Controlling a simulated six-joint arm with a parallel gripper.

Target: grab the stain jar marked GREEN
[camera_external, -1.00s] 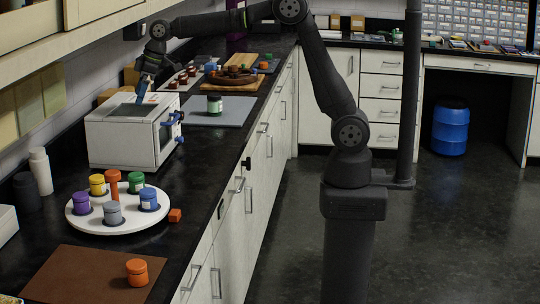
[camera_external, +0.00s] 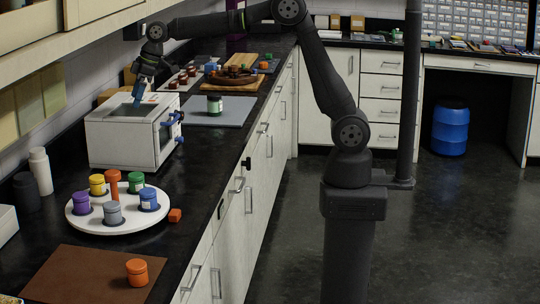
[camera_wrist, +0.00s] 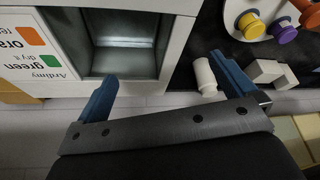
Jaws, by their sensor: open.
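A green jar (camera_external: 136,182) stands on the white round turntable (camera_external: 120,225) among yellow, purple, grey and blue jars. Another jar with a green lid (camera_external: 214,104) stands on the grey mat (camera_external: 235,112) farther back. No marking is readable on either jar. My gripper (camera_external: 139,92) is open and points down over the top of the white box (camera_external: 118,140). In the wrist view, my gripper (camera_wrist: 163,68) has its blue fingers wide apart with nothing between them. The box's top opening (camera_wrist: 125,45) shows a bare interior. A label (camera_wrist: 30,45) beside it reads "orange" and "green".
A brown mat (camera_external: 85,275) with an orange jar (camera_external: 137,272) lies in front. A small orange block (camera_external: 175,215) sits beside the turntable. Wooden boards (camera_external: 232,80) lie farther back.

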